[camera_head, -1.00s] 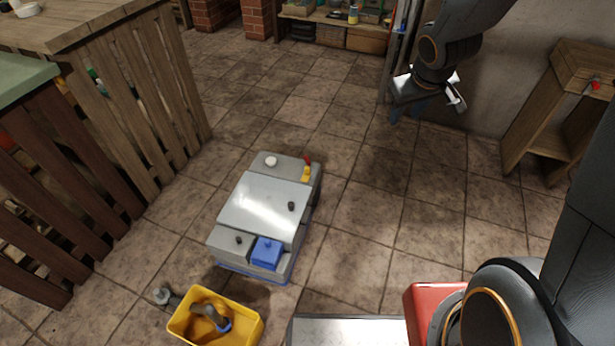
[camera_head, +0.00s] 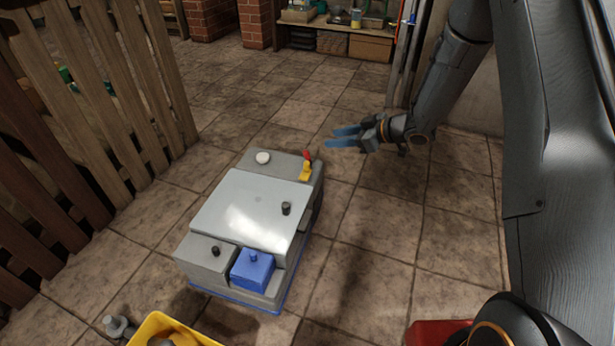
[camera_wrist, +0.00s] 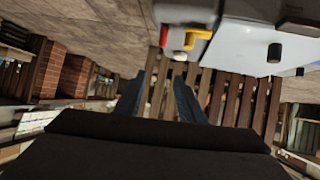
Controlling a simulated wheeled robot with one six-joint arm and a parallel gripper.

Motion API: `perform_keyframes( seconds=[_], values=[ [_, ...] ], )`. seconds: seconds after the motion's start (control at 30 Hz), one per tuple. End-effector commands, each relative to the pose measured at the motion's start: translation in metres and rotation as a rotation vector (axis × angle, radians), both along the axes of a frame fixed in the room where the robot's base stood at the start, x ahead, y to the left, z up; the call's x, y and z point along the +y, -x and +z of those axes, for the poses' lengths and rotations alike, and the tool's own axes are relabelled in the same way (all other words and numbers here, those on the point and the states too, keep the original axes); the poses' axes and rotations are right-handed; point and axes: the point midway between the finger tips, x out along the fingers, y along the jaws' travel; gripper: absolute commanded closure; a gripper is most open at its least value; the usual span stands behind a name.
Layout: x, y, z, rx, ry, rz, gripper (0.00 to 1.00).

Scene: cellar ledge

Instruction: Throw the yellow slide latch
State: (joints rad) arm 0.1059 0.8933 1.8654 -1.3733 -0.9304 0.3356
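The yellow slide latch (camera_head: 305,173) sits at the far right corner of the grey box's top (camera_head: 236,210), with a red piece (camera_head: 308,156) just behind it. In the wrist view the yellow latch (camera_wrist: 197,37) and the red piece (camera_wrist: 164,36) show at upper middle, beyond the fingertips. My gripper (camera_head: 335,137) is to the right of and above the box, its blue fingers pointing left. It is open and empty. In the wrist view its two fingers (camera_wrist: 160,90) stand apart, with nothing between them. It does not touch the latch.
The box also carries a white knob (camera_head: 263,158), dark knobs (camera_head: 286,208) and a blue block (camera_head: 252,268). A yellow bin (camera_head: 165,330) stands in front. A wooden slatted fence (camera_head: 100,90) runs along the left.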

Motion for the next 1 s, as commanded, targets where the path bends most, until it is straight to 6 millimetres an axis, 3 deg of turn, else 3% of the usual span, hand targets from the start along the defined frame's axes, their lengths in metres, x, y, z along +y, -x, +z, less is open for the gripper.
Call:
perform_keyframes(
  seconds=[0.03, 0.27, 0.47, 1.0],
  values=[
    [0.006, 0.000, -0.028, 0.005, -0.028, 0.043, 0.64],
    [0.023, 0.015, -0.073, 0.025, -0.126, 0.193, 0.64],
    [0.031, 0.019, -0.084, 0.033, -0.152, 0.233, 0.64],
    [0.092, 0.002, -0.110, 0.033, -0.151, 0.232, 0.64]
  ],
)
